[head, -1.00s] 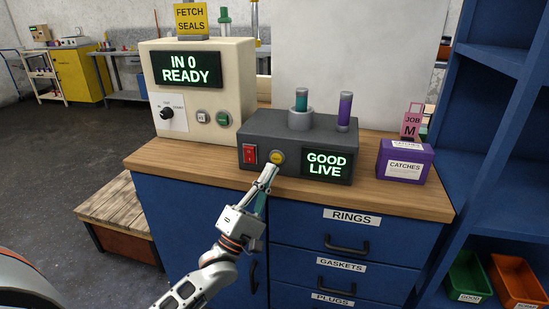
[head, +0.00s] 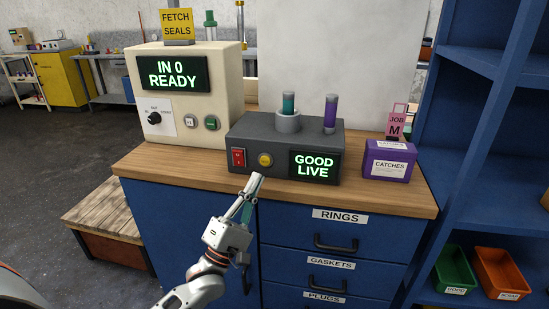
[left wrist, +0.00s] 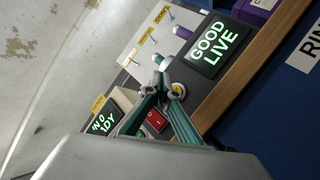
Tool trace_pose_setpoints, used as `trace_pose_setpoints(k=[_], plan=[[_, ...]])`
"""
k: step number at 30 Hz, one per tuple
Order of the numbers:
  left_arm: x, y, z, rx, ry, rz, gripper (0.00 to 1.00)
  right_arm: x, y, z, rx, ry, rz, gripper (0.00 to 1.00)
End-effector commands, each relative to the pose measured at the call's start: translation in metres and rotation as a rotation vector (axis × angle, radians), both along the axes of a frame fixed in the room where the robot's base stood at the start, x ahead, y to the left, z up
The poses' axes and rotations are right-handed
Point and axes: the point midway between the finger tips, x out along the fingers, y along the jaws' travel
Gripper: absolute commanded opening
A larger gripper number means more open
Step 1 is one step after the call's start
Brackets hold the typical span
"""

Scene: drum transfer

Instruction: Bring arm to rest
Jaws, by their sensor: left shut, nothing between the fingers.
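My left gripper (head: 253,187) is shut and empty in the head view. Its fingertips are just in front of the bench edge, below the yellow button (head: 265,160) on the dark grey box (head: 262,134) and apart from it. In the left wrist view the closed fingers (left wrist: 158,72) point towards the same box, close to the button (left wrist: 179,90). The box's screen (head: 314,165) reads GOOD LIVE, and a red switch (head: 238,157) sits left of the button. My right gripper is in neither view.
The cream box (head: 222,95) stands left on the wooden bench top (head: 400,197), its screen reading IN 0 READY. A purple CATCHES box (head: 390,162) stands at right. Blue drawers (head: 330,225) lie below. A shelf with green (head: 455,268) and orange (head: 500,270) bins is at right.

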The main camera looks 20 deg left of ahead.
Motion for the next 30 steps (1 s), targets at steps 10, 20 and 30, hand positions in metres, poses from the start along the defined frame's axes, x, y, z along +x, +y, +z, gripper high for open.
trace_pose_setpoints(k=[10, 20, 30], plan=[[-0.007, -0.017, -0.029, 0.159, 0.086, 0.083, 0.0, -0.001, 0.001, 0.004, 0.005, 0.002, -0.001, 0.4], [-0.096, -0.08, -0.201, 1.181, 0.436, 0.295, 0.0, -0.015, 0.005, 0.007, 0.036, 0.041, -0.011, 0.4], [-0.231, -0.096, -0.317, 2.036, 0.467, 0.106, 0.0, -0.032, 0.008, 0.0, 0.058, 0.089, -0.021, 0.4]])
